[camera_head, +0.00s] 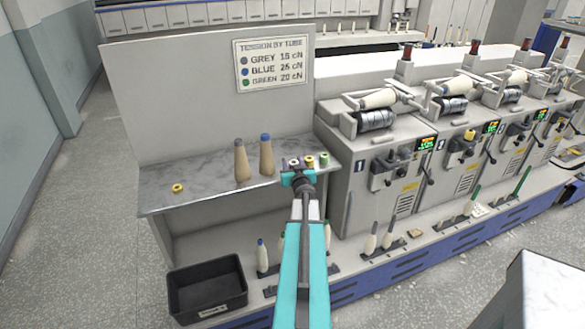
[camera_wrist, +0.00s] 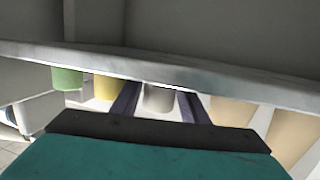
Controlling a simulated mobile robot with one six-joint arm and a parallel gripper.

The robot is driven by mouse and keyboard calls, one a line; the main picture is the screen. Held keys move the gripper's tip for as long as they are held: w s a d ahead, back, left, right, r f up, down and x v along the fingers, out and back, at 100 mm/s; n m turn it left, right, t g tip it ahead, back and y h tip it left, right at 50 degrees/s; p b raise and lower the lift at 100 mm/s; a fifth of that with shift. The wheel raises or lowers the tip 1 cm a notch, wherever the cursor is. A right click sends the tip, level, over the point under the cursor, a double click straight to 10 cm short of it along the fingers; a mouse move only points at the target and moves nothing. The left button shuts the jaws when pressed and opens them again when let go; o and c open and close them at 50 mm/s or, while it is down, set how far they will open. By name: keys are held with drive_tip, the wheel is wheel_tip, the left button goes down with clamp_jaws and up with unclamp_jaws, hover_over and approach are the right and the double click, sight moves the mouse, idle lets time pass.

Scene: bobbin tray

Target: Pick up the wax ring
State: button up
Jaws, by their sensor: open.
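A yellow ring (camera_head: 177,188) with a dark hole lies flat near the left end of the grey shelf. A row of small round pieces stands near the shelf's right end: a whitish one (camera_head: 294,162), a yellow one (camera_head: 309,162) and a green one (camera_head: 323,159). My gripper (camera_head: 298,178) is at the shelf's front edge by this row, far right of the lone ring. In the wrist view, which looks inverted, my open fingers (camera_wrist: 158,103) have the whitish piece (camera_wrist: 158,97) between them in the picture. Contact cannot be told. The yellow (camera_wrist: 104,88) and green (camera_wrist: 67,78) pieces are left.
Two tan cones, one grey-tipped (camera_head: 241,162) and one blue-tipped (camera_head: 266,156), stand on the shelf (camera_head: 205,172) between the lone ring and my gripper. Winding machines (camera_head: 385,185) stand right. A tension sign (camera_head: 270,63) hangs behind.

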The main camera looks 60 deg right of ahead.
drive_tip(key=shift+w+d+f, duration=0.1)
drive_tip(key=shift+w+d, duration=0.4)
drive_tip(key=shift+d, duration=0.05)
drive_tip(key=c, duration=0.8)
drive_tip(key=shift+r+p, duration=0.45)
drive_tip(key=shift+r, duration=0.45)
wheel_tip(320, 180, up, 2)
drive_tip(key=shift+r+p, duration=0.25)
drive_tip(key=shift+p, duration=0.35)
drive_tip(key=p+v, duration=0.2)
drive_tip(key=v, duration=0.3)
drive_tip(key=s+d+f+p+v, duration=0.1)
drive_tip(key=p+v, duration=0.2)
drive_tip(key=v, duration=0.2)
drive_tip(key=s+d+p+v, duration=0.1)
drive_tip(key=p+v, duration=0.1)
drive_tip(key=v, duration=0.3)
drive_tip(key=shift+s+a+f+p, duration=0.2)
drive_tip(key=shift+s+f+p, duration=0.05)
drive_tip(key=shift+s+p, duration=0.15)
